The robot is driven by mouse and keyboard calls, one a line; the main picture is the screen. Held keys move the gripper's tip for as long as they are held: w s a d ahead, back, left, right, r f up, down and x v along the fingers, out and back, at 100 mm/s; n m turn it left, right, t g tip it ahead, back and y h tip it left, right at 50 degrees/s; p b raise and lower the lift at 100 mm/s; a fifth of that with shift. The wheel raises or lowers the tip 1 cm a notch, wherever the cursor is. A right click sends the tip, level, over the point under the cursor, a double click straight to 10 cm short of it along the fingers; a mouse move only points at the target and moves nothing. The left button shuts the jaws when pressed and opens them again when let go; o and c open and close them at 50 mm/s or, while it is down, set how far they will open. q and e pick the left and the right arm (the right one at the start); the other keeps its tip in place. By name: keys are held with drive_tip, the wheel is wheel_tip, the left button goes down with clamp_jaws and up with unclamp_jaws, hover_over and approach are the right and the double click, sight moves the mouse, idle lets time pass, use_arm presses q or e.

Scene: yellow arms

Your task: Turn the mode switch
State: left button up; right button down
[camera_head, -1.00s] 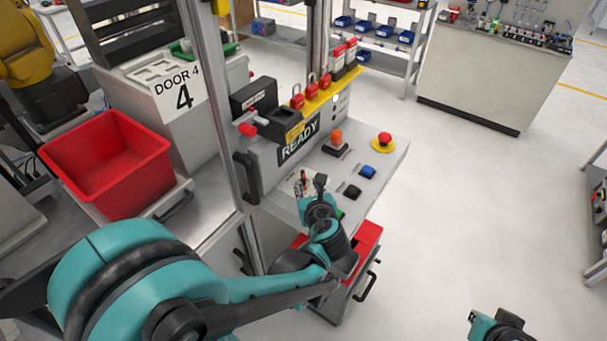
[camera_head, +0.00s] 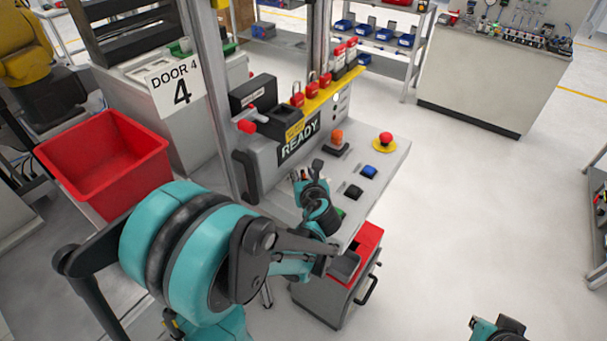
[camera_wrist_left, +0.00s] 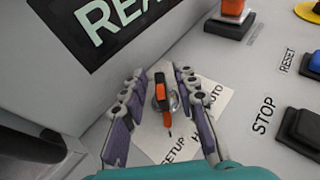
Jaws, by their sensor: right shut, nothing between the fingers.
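The mode switch (camera_wrist_left: 162,95) has an orange and black handle on a round metal base. It sits on a white label (camera_wrist_left: 200,115) with the words SETUP and AUTO, on the grey control panel. My left gripper (camera_wrist_left: 160,76) is open, with one purple-grey finger on each side of the switch; contact is not clear. In the head view my left gripper (camera_head: 304,182) is over the near left part of the panel, and it largely hides the switch there. My right gripper (camera_head: 497,328) shows only partly at the bottom edge, shut and away from the panel.
The panel (camera_head: 385,170) also carries a red emergency button (camera_head: 385,139), an orange knob (camera_head: 337,137), a blue RESET button (camera_head: 369,171) and a black STOP button (camera_head: 353,192). A READY display (camera_head: 299,141) stands behind. A red bin (camera_head: 105,150) is at left.

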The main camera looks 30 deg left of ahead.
use_arm(q)
clamp_jaws()
drive_tip(key=shift+n+g, duration=0.3)
drive_tip(key=shift+w+d+n+g+y+b, duration=0.1)
drive_tip(key=shift+n+g+y+b, duration=0.35)
drive_tip(key=shift+n+g+y, duration=0.35)
drive_tip(key=n+g+y, duration=0.2)
drive_tip(key=n+g, duration=0.1)
drive_tip(key=shift+n+g+b, duration=0.3)
drive_tip(key=shift+n+b, duration=0.05)
drive_tip(key=shift+n, duration=0.05)
drive_tip(key=n+g, duration=0.3)
drive_tip(key=g, duration=0.1)
drive_tip(key=shift+n+y, duration=0.3)
drive_tip(key=shift+y, duration=0.1)
drive_tip(key=shift+n+g+h, duration=0.3)
drive_tip(key=shift+n+g, duration=1.5)
drive_tip(key=shift+g, duration=0.4)
